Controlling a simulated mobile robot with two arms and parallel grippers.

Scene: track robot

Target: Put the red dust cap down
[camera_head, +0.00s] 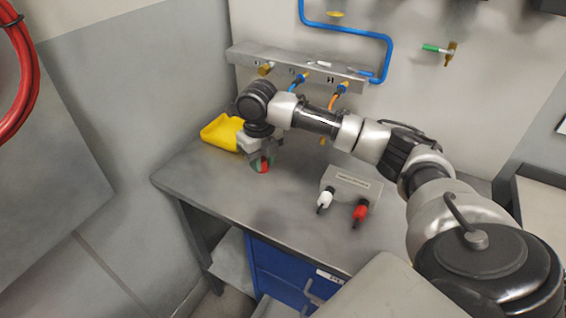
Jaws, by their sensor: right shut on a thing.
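My right gripper (261,161) is over the left part of the grey bench (225,190), pointing down. It is shut on the small red dust cap (264,168), which shows between the fingers with a bit of green beside it. The cap is low, close to the bench top; I cannot tell whether it touches. The fingers hide much of it. My left gripper is not in view.
A grey box (351,184) with a white connector (325,199) and a red connector (360,211) stands to the right. A manifold rail (290,66) with hoses is on the wall. The bench front left is clear.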

